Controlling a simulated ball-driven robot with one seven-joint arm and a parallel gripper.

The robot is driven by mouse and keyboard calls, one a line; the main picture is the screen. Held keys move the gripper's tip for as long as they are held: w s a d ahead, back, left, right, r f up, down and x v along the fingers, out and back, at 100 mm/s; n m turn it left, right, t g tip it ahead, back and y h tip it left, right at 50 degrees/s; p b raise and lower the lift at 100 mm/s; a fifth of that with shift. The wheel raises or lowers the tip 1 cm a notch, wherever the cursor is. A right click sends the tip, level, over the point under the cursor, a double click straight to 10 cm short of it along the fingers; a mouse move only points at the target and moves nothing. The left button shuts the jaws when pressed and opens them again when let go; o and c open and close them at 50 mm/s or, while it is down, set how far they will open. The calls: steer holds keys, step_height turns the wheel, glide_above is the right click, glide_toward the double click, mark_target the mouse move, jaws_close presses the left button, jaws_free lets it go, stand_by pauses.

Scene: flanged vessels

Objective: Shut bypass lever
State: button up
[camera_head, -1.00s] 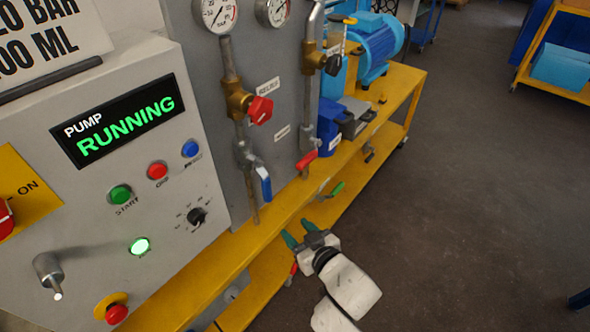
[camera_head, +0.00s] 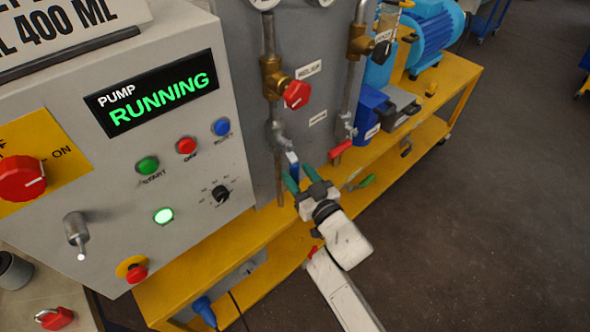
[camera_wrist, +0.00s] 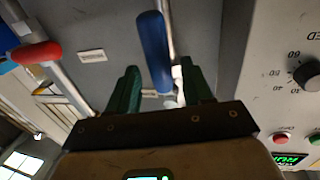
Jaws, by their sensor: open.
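A blue lever (camera_head: 292,163) hangs down along the left pipe, below a red knob (camera_head: 297,94). A red lever (camera_head: 340,149) sits on the right pipe, and a green lever (camera_head: 368,181) is lower right. I cannot read which label marks the bypass. My gripper (camera_head: 299,178) has green fingers and is open, close to the lower end of the blue lever. In the wrist view, the blue lever (camera_wrist: 155,50) lies in line with the gap between the fingers (camera_wrist: 160,72). Whether it touches them I cannot tell. The red lever (camera_wrist: 37,53) is off to the left there.
The pump control panel (camera_head: 110,165) reads RUNNING and stands left of the pipes, with buttons and a black dial (camera_head: 221,194). The yellow bench (camera_head: 205,265) runs beneath. A blue motor (camera_head: 437,32) stands at the back. The floor at right is clear.

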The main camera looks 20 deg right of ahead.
steer(key=shift+w+a, duration=0.2)
steer(key=shift+w, duration=1.05)
steer(key=shift+c, duration=0.3)
jaws_close()
